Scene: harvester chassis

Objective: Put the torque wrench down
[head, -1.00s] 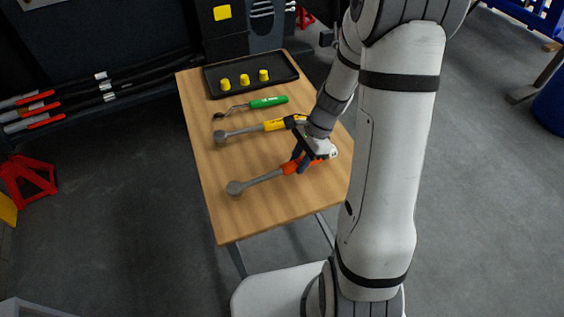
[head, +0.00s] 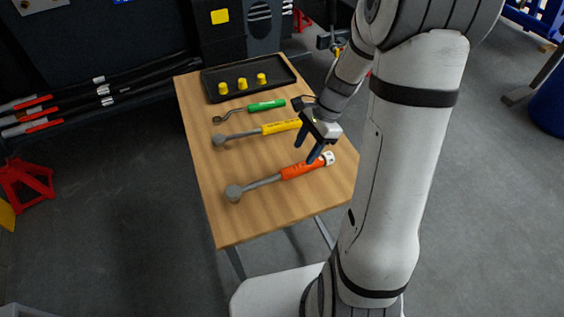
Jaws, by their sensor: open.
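A torque wrench with an orange handle (head: 300,171) lies on the wooden table (head: 240,222) near its front, its round grey head to the left. A wrench with a yellow handle (head: 279,127) lies behind it, and a smaller tool with a green handle (head: 266,105) lies farther back. My gripper (head: 312,157) is open and empty. Its fingers point down just above and behind the orange handle, apart from it as far as I can tell. The right end of the yellow handle is close to my gripper.
A black tray (head: 214,97) with yellow caps (head: 242,84) stands at the back of the table. Long dark bars with red ends (head: 40,127) lie on a rack at the left. A red stand (head: 28,185) is on the floor. The table's front left is clear.

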